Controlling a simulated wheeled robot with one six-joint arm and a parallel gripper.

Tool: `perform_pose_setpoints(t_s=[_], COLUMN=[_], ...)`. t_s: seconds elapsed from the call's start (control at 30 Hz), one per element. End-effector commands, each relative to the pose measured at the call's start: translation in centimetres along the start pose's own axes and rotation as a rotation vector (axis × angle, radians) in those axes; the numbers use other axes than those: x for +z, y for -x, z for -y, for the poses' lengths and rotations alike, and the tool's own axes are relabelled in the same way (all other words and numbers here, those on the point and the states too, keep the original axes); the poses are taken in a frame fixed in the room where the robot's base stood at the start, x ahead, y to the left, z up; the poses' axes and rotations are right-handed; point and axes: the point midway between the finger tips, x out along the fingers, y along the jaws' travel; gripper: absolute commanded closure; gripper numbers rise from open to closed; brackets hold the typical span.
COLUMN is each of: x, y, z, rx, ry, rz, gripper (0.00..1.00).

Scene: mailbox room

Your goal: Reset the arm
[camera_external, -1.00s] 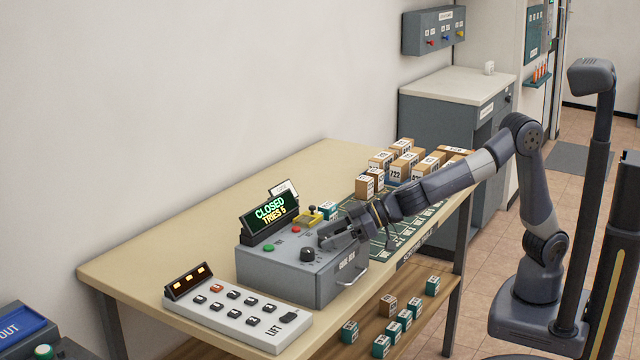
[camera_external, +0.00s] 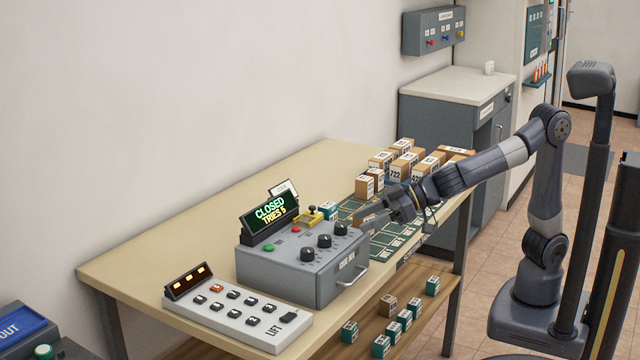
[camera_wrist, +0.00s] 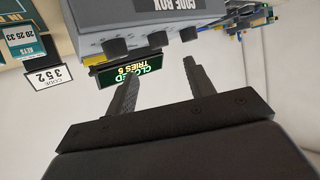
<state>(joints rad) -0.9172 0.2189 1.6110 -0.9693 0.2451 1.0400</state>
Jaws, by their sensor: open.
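My gripper (camera_external: 374,218) is open and empty, in the air just right of and above the grey code box (camera_external: 300,275) on the table. Its two fingers also show in the wrist view (camera_wrist: 160,90), apart with nothing between them. The code box has several black knobs, a red and a green button, and a display (camera_external: 269,211) reading "CLOSED TRIES 5". In the wrist view the box (camera_wrist: 165,25) appears upside down. My arm reaches in from the right, bent at the elbow.
A lift button panel (camera_external: 238,314) stands left of the code box. Brown parcels (camera_external: 395,172) and a green marked mat (camera_external: 390,240) are behind and right of it. Small boxes (camera_external: 388,305) lie on the lower shelf. The wall side of the table is clear.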

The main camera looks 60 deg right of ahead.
Motion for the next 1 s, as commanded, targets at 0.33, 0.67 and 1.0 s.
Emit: perform_pose_setpoints(t_s=[0.33,0.67,1.0], x=[0.1,0.0,0.1], y=[-3.1,-7.9,-9.8], z=[-0.1,-0.1,0.3], rx=[0.002,0.002,0.078], ry=[0.001,0.0,-0.03], rz=[0.004,0.003,0.001], gripper=[0.49,0.49,0.49])
